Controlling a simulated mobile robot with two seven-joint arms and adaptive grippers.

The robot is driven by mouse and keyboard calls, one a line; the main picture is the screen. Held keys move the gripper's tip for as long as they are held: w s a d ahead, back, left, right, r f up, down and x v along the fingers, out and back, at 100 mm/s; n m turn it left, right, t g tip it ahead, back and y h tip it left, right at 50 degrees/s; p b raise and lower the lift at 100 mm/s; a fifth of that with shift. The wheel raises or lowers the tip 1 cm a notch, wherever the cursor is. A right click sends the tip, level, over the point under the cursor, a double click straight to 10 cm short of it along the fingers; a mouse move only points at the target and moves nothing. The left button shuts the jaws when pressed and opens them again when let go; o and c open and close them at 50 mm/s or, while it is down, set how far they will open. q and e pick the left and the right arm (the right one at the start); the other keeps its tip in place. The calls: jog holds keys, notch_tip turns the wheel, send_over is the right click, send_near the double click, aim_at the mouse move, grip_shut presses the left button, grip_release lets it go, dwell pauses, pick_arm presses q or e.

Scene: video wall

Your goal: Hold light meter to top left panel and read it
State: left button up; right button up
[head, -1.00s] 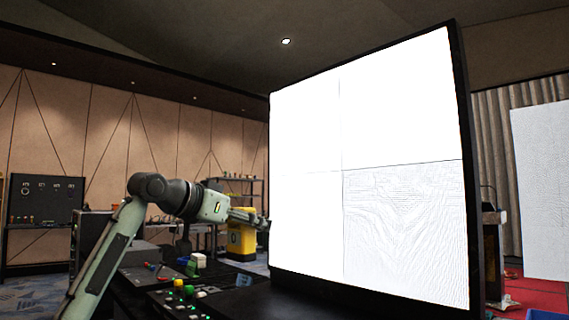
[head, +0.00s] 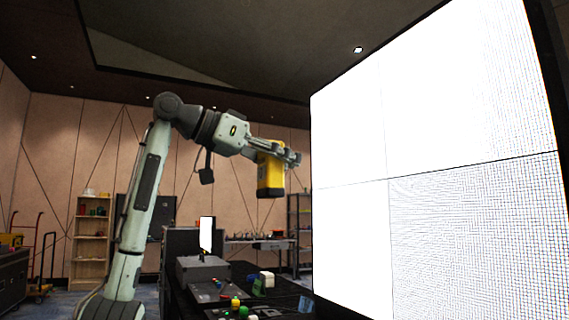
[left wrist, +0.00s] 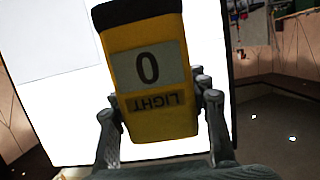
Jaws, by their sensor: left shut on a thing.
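My left gripper (head: 294,158) is shut on a yellow light meter (head: 270,174), held in the air left of the video wall. In the left wrist view the meter (left wrist: 152,75) fills the middle between the fingers (left wrist: 160,112). Its pale display shows a 0, and the word LIGHT appears upside down. Its dark end is at the top of that view, with a bright white panel behind it. In the head view the top left panel (head: 345,120) is plain white, and a gap shows between it and the meter. My right gripper is in neither view.
The video wall's bottom left panel (head: 352,240) is white; the bottom right panel (head: 470,240) shows a fine pattern. A dark desk below carries a grey box (head: 203,270), a small lit screen (head: 207,234) and coloured buttons. Shelves (head: 92,235) stand far left. The air around the meter is clear.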

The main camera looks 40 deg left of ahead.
aim_at(262, 161)
pick_arm(q)
jog(key=shift+w+d+p, duration=0.15)
jog(key=shift+w+d, duration=0.4)
jog(key=shift+w, duration=0.7)
jog(key=shift+w+d+p, duration=0.15)
jog(key=shift+w+d, duration=0.4)
jog(key=shift+w, duration=0.75)
jog(key=shift+w+d+p, duration=0.15)
jog(key=shift+w+d, duration=0.4)
jog(key=shift+w, duration=0.7)
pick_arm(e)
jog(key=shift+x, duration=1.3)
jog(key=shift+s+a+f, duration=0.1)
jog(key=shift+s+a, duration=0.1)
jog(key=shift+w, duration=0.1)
pick_arm(q)
jog(key=shift+s, duration=0.1)
jog(key=s+a, duration=0.1)
jog(key=s, duration=0.3)
jog(key=s+a+b, duration=0.1)
jog(key=s+a, duration=0.1)
jog(key=s, duration=0.2)
jog(key=s+a, duration=0.2)
jog(key=s, duration=0.2)
jog(key=shift+s+a, duration=0.2)
jog(key=shift+s, duration=0.2)
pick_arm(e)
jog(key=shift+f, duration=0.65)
